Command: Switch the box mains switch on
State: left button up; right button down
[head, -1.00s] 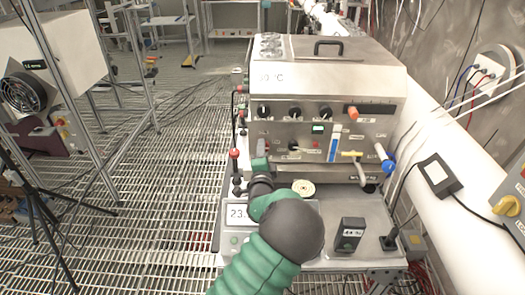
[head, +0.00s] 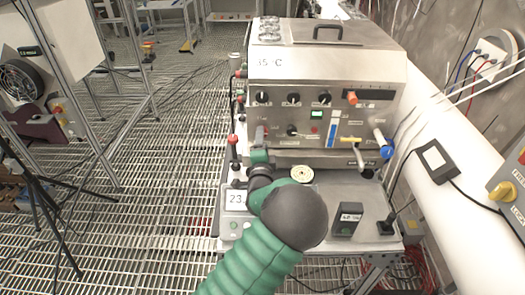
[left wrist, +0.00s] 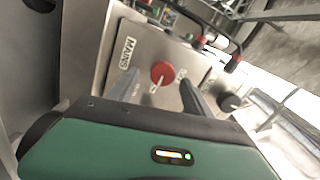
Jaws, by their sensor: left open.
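The mains switch (left wrist: 162,74) is a round red knob on a metal panel, beside a label reading MAINS, in the left wrist view. The two dark fingers of my left gripper (left wrist: 160,80) stand apart, one on each side of the knob as seen there. I cannot tell whether they touch it. In the head view my left gripper (head: 259,156) is at the lower left of the steel box (head: 330,75). My green arm comes up from the bottom of the picture and hides part of the box's base. My right gripper is not in view.
A round pale dial (head: 300,174) and a small black box (head: 348,219) are on the base plate. A red-topped lever (head: 233,139) stands left of my gripper. A thick white pipe (head: 440,190) runs along the right.

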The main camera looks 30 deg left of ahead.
pick_arm(q)
jog(key=p+v, duration=0.1)
jog(key=v, duration=0.8)
jog(key=shift+s+d+p, duration=0.25)
jog(key=shift+d+p, duration=0.15)
jog(key=shift+a, duration=0.15)
